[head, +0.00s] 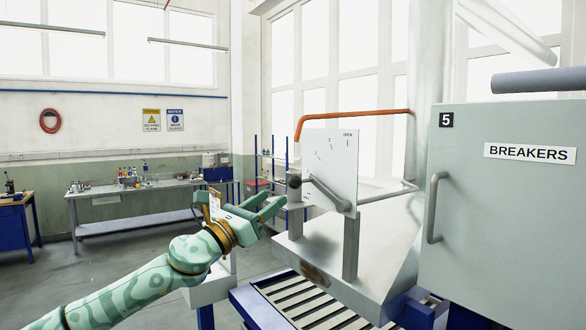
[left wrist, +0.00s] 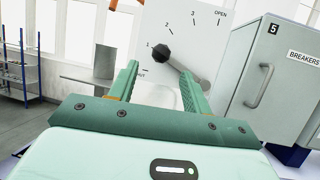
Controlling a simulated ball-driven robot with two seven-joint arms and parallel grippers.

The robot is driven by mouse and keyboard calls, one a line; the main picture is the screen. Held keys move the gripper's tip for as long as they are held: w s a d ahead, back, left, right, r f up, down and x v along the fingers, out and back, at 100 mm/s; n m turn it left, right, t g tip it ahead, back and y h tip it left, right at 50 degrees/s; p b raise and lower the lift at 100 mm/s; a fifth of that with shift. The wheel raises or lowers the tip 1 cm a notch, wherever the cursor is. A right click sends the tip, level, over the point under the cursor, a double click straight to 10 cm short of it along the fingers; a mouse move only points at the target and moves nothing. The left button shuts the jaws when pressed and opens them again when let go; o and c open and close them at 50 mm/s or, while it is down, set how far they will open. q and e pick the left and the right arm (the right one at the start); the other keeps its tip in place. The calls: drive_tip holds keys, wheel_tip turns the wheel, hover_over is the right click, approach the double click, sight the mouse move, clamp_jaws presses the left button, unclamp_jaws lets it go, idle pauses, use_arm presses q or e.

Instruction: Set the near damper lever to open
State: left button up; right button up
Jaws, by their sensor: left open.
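The damper lever (head: 330,193) is a grey bar with a black ball knob (head: 294,181), mounted on a white upright dial plate (head: 334,160). The plate is marked from SHUT through 1, 2 and 3 to OPEN. In the left wrist view the lever (left wrist: 190,77) slants up and left, its knob (left wrist: 161,54) appearing near the 1 and SHUT end. My left gripper (head: 270,202) is open and empty, just left of and below the knob. In the left wrist view the knob appears between and beyond its fingers (left wrist: 160,72); contact is not visible. My right gripper is out of view.
A grey breaker cabinet (head: 500,215) with a handle stands close on the right. An orange pipe (head: 350,113) runs above the plate. A slatted roller bed (head: 312,300) lies below. A workbench (head: 135,190) stands at the back left, with open floor before it.

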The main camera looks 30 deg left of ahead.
sight(290, 185)
use_arm(q)
drive_tip(key=p+x, duration=0.3)
drive_tip(key=x, duration=0.4)
drive_tip(key=shift+w+d+r, duration=0.1)
drive_tip(key=shift+w+d, duration=0.15)
drive_tip(key=shift+w, duration=0.1)
drive_tip(key=shift+w+d+r, duration=0.1)
drive_tip(key=shift+w+r, duration=0.05)
drive_tip(key=shift+w, duration=0.4)
clamp_jaws()
